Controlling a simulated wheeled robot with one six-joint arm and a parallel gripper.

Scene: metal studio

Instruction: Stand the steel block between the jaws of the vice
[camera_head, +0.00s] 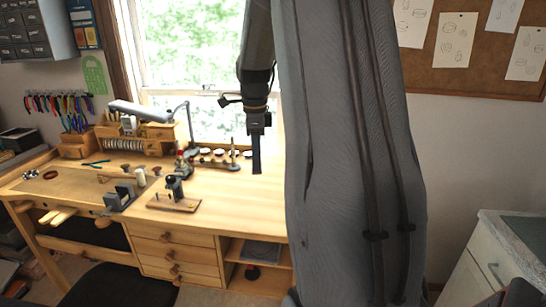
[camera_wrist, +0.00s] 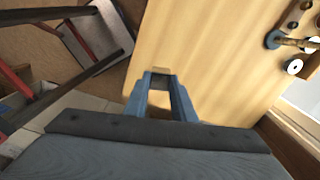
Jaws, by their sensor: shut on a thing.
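My gripper (camera_head: 257,168) hangs fingers down above the right part of the wooden workbench, well right of the vice. In the wrist view its two blue fingers (camera_wrist: 161,76) come close together on a small dark grey piece, which looks like the steel block (camera_wrist: 160,83). The fingers hide most of it, and I cannot make it out in the head view. The grey vice (camera_head: 123,195) sits near the front of the bench at the left, with its two jaws apart. It is not in the wrist view.
A small device on a wooden base (camera_head: 174,196) stands just right of the vice. A wooden rack of small tools (camera_head: 215,161) stands at the back, close left of my gripper. A lamp (camera_head: 140,111) is behind. The bench front (camera_head: 245,205) is clear.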

